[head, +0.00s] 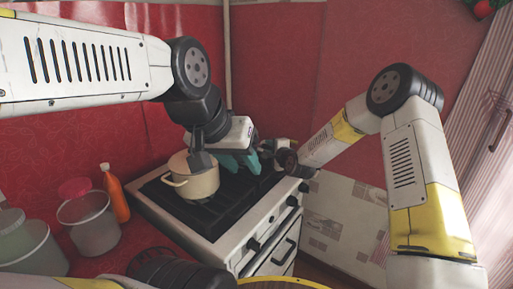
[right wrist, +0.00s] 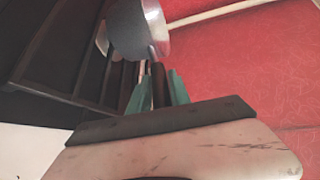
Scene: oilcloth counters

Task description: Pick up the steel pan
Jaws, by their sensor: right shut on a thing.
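The steel pan (right wrist: 140,32) shows in the right wrist view as a grey body with a shiny rim and a dark handle. My right gripper (right wrist: 158,88) has its teal fingers shut on that handle. In the head view I cannot make out the pan; my arms cover the back of the stove. My right gripper (head: 254,158) comes in from the right over the stove. My left gripper (head: 230,163) hangs over the stove beside the cream pot, and its teal fingers are too crowded to judge their opening.
A cream pot (head: 194,181) stands on the black hob of the white stove (head: 228,247). Red walls close off the back.

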